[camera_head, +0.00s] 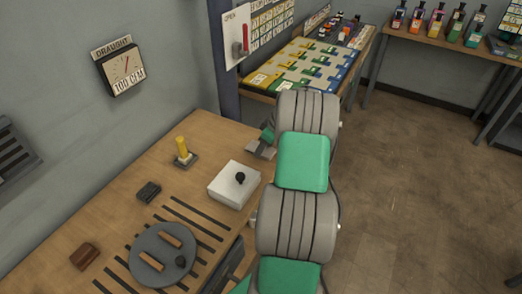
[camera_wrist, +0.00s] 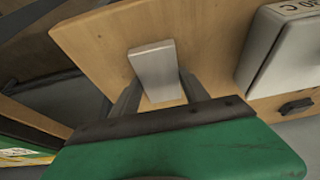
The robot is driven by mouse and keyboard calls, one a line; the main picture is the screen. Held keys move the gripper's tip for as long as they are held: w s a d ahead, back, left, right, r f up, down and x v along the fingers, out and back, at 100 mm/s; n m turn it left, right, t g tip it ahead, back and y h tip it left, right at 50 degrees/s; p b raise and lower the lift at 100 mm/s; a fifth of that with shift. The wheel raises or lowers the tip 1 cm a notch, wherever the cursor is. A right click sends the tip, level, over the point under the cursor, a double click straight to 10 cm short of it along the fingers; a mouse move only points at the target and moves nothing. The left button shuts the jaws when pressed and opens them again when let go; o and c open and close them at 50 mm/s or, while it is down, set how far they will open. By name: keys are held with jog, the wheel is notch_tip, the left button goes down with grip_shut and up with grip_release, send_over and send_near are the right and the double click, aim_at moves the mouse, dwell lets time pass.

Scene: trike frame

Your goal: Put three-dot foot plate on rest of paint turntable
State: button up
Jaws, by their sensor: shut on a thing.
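A light grey metal plate (camera_wrist: 153,62) is between the two fingers of my gripper (camera_wrist: 160,86) in the wrist view. The gripper is shut on it; no dots show on the face I see, so I cannot confirm its marking. In the head view my gripper (camera_head: 262,146) is at the back right edge of the wooden bench, partly hidden by my arm. The paint turntable (camera_head: 147,243) is a round grey disc at the front of the bench, apart from the gripper. Two brown wooden rests (camera_head: 169,240) and a black knob (camera_head: 181,262) are on it.
A white box with a black knob (camera_head: 226,190) stands between gripper and turntable. A yellow peg on a grey base (camera_head: 182,147), a small black block (camera_head: 149,191) and a brown block (camera_head: 84,256) are on the bench. Dark slots (camera_head: 195,220) run beside the turntable.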

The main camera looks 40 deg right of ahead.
grip_shut()
jog(key=shift+r, duration=0.1)
